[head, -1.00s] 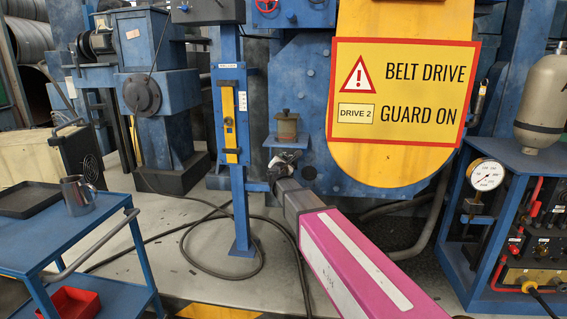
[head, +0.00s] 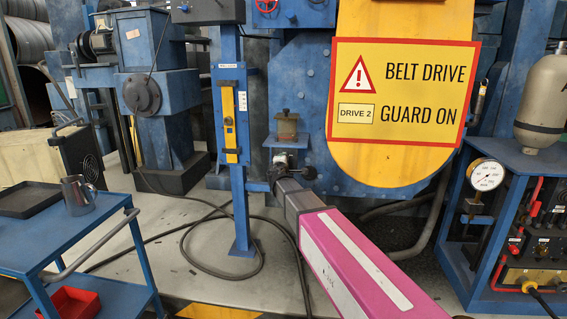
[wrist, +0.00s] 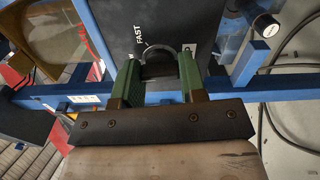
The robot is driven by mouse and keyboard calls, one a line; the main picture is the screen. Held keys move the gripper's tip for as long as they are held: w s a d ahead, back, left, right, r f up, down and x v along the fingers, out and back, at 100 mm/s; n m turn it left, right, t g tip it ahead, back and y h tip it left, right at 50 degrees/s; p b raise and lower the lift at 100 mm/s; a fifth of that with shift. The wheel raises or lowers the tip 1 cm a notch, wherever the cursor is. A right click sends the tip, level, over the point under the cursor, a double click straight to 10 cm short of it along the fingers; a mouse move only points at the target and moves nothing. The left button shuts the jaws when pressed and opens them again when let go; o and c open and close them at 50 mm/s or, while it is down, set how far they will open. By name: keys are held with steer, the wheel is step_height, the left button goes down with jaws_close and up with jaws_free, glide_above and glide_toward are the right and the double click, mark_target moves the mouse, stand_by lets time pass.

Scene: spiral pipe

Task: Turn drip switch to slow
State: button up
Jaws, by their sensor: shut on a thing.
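The drip switch is a dark round knob (wrist: 158,68) with a grey ring, set on a black panel (wrist: 178,22) in the wrist view. The word FAST shows on the panel up and left of the knob, and a small pale label sits to its right, too small to read. My gripper (wrist: 157,72) has its green fingers on either side of the knob and is shut on it. In the head view my gripper (head: 286,164) is at the blue bracket under the small amber jar (head: 287,126). The switch cannot be made out there.
A blue post (head: 239,195) with a yellow strip stands just left of my gripper. The yellow belt guard sign (head: 400,92) is to the right. A blue cart (head: 110,225) is at lower left, and a cable (head: 190,245) loops on the floor.

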steer(key=shift+m, duration=0.7)
steer(key=o, duration=0.9)
steer(key=shift+s, duration=0.15)
steer(key=s, duration=0.7)
steer(key=s+a, duration=0.1)
steer(key=s, duration=0.2)
steer(key=shift+s, duration=0.3)
